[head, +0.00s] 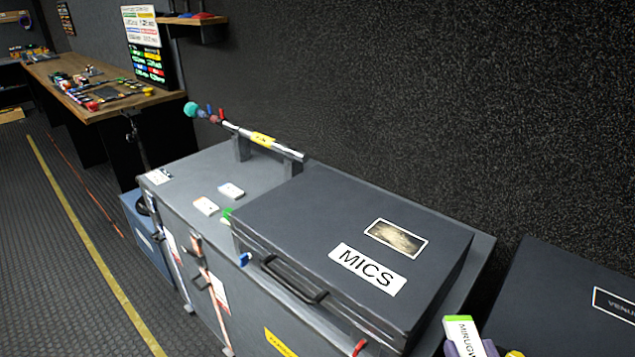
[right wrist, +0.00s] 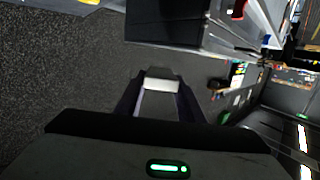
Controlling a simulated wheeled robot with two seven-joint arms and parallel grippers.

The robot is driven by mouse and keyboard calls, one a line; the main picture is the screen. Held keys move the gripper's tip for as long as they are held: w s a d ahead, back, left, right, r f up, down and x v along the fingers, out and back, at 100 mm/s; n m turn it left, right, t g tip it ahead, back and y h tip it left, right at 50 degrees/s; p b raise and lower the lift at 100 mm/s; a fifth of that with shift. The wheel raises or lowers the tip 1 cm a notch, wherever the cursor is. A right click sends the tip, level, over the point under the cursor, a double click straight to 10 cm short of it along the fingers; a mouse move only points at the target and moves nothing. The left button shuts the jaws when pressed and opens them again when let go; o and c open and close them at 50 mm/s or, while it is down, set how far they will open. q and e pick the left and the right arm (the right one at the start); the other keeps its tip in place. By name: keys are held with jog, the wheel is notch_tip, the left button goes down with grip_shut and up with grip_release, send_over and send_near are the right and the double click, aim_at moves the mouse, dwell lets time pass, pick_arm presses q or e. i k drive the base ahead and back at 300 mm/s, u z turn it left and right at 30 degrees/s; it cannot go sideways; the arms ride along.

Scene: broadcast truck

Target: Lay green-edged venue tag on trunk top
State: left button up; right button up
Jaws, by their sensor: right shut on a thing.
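My right gripper (head: 484,350) is at the bottom right of the head view, shut on a white tag with a green edge (head: 463,334) and dark lettering, partly cut off by the frame. In the right wrist view the gripper (right wrist: 158,98) has a pale piece (right wrist: 160,85) between its fingers. The large grey trunk (head: 190,180) stands left of the gripper, with the tag apart from its top. Small white cards (head: 206,206) lie on the trunk's left part. My left gripper is not in view.
A dark case labelled MICS (head: 367,269) covers much of the trunk top. A dark case with a VENU label (head: 614,305) is at the right. A pole (head: 262,139) rests on brackets at the trunk's back. Bare top shows around the cards.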

aim_at(188, 188)
jog(key=u, duration=1.7)
jog(key=i, duration=3.7)
jog(key=z, duration=3)
